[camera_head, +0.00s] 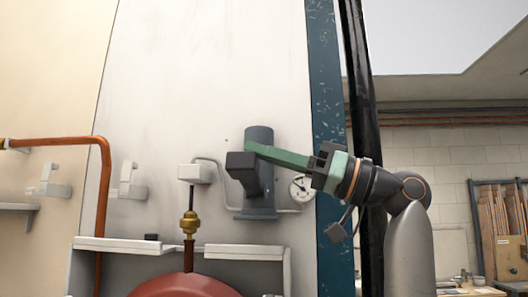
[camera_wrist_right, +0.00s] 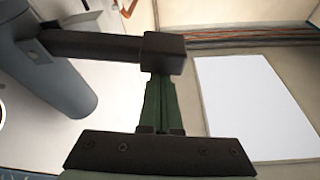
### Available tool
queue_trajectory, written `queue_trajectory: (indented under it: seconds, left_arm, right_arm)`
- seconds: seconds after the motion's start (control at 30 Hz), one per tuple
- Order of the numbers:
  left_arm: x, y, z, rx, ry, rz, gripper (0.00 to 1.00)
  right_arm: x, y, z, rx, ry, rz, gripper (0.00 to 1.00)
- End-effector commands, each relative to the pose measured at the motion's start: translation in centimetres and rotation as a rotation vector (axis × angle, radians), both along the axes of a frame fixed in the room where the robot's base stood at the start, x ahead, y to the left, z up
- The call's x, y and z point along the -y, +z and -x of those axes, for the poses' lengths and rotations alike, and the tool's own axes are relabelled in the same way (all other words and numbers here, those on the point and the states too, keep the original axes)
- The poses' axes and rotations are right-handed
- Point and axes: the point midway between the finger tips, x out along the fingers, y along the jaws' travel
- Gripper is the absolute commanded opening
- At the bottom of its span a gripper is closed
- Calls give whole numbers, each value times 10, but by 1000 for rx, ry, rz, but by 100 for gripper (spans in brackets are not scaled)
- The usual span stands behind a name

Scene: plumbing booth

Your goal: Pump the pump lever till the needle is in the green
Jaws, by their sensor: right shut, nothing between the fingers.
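The pump (camera_head: 259,137) is a grey-blue cylinder on a wall plate. Its dark lever ends in a black block-shaped grip (camera_head: 241,165), which also shows in the wrist view (camera_wrist_right: 164,53) on a black bar from the pump. A round white gauge (camera_head: 302,188) sits right of the pump; its needle is too small to read against the colours. My right gripper (camera_head: 252,147) has green fingers, shut and empty. The fingertips reach the lever grip in the wrist view (camera_wrist_right: 160,82), at its upper edge in the head view; I cannot tell whether they touch. My left gripper is not in view.
A white box (camera_head: 194,174) and thin pipe are left of the pump. A brass fitting (camera_head: 189,223) stands above a red rounded vessel (camera_head: 184,287). A white ledge (camera_head: 245,252) runs below the pump. A copper pipe (camera_head: 104,190) is at left, a dark post (camera_head: 362,110) behind my right arm.

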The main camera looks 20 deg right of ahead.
Motion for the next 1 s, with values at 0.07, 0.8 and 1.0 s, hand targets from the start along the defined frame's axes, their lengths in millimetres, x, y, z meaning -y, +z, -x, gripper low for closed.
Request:
queue_trajectory:
  seconds: [0.07,0.8,1.0]
  left_arm:
    - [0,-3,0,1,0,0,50]
    - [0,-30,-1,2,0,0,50]
    - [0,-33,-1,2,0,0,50]
  right_arm:
    - [0,-6,0,18,0,10,0]
    - [-4,-73,7,434,0,188,0]
    - [-3,-81,5,430,0,187,0]
